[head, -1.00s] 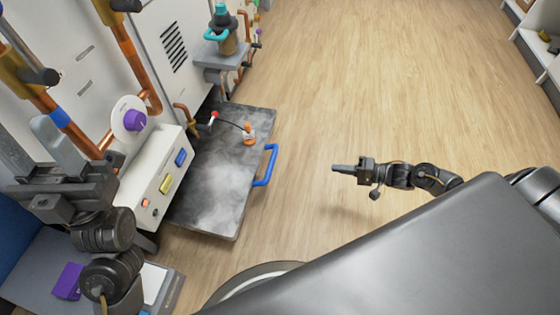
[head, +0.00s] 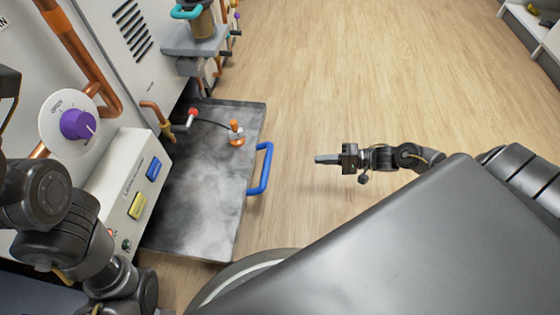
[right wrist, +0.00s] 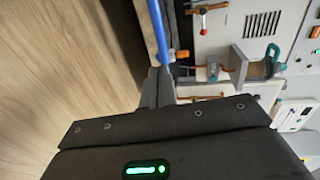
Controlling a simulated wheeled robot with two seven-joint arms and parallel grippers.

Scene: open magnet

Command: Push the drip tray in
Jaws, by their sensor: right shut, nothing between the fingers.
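The drip tray (head: 190,190) is a grey, stained flat tray that sticks out from the base of the white machine. Its blue handle (head: 264,168) is on the tray's right edge and also shows in the right wrist view (right wrist: 158,30). My right gripper (head: 318,159) is shut and empty, to the right of the handle and pointing at it, with a gap between them in the head view. In the right wrist view its fingers (right wrist: 158,85) overlap the lower end of the handle. My left arm shows at the left edge, but its gripper is out of the picture.
A small orange-topped item (head: 236,135) stands on the tray, with a dark cord running to a red-tipped pipe fitting (head: 192,116). A control box (head: 130,190) and a purple knob (head: 78,124) are on the left. The wooden floor (head: 370,80) to the right is clear.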

